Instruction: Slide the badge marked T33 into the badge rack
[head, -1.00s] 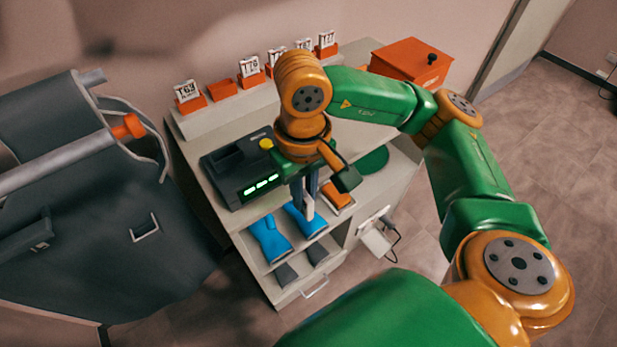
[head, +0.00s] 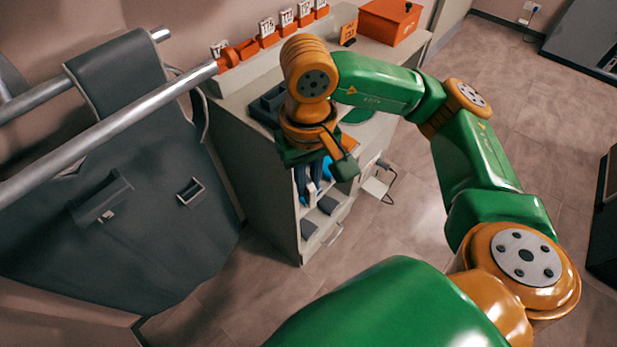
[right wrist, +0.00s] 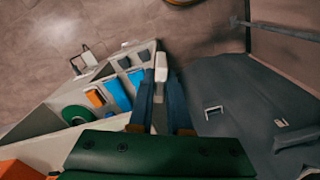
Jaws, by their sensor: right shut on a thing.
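My right gripper (head: 312,180) hangs low in front of the cabinet, partly hidden by its own wrist in the head view. In the right wrist view its fingers (right wrist: 160,98) are shut on a thin white badge (right wrist: 161,68), seen edge-on, so I cannot read its mark. The badge rack (head: 236,79) is a pale raised ledge at the back of the cabinet top, with a row of orange holders. Several holders carry white badges; one holder (head: 247,48) is empty. A rail hides part of the leftmost badge (head: 219,47). My left gripper is not in view.
A dark apron (head: 130,225) hangs on metal rails (head: 110,130) at left, close to the cabinet. An orange box (head: 390,20) and small orange sign (head: 348,33) stand on the cabinet top. Blue items (right wrist: 118,95) lie in its open shelves.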

